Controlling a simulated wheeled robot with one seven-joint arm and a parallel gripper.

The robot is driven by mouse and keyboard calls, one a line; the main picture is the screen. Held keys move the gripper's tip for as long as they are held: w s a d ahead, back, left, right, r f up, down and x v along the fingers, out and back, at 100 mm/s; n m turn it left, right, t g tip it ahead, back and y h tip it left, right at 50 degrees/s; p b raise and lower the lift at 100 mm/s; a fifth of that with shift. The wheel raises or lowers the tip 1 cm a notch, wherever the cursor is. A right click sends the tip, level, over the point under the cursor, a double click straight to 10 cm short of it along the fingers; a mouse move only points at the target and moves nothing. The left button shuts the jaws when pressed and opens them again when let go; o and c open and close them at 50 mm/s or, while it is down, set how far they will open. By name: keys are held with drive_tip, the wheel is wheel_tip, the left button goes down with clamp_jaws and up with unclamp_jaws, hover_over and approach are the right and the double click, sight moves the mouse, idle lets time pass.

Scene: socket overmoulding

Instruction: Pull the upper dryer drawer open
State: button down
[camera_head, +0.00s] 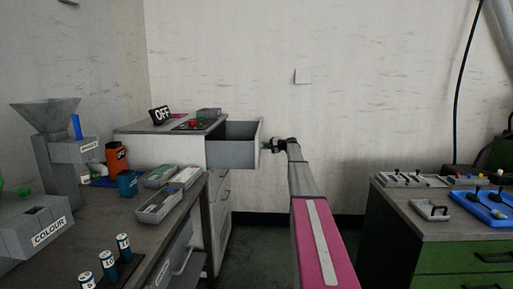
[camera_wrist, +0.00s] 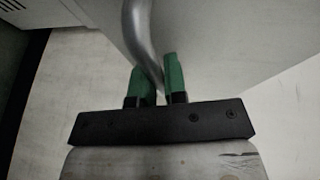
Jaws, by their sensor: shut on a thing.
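The upper dryer drawer (camera_head: 236,152) stands pulled out to the right of the grey dryer cabinet (camera_head: 160,150) in the head view, and its inside shows from above. My gripper (camera_head: 268,146) is at the drawer's front on its right side. In the wrist view my gripper (camera_wrist: 160,85) has its two green fingers on either side of the curved metal drawer handle (camera_wrist: 140,40), shut on it. The pale drawer front (camera_wrist: 225,40) lies behind the handle. The handle is too small to make out in the head view.
An OFF sign (camera_head: 161,115) and a red button (camera_head: 194,124) are on the cabinet top. Lower drawers (camera_head: 221,205) are shut. A workbench (camera_head: 150,232) with trays and bottles stands at left, a green-drawered bench (camera_head: 460,256) at right. Floor between them is clear.

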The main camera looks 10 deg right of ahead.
drive_tip(key=shift+s+d, duration=0.3)
drive_tip(key=shift+d, duration=0.65)
drive_tip(key=c, duration=1.2)
unclamp_jaws()
drive_tip(key=v, duration=1)
drive_tip(key=shift+s+d+r, duration=0.1)
drive_tip(key=shift+s+d, duration=0.15)
drive_tip(key=shift+d, duration=0.05)
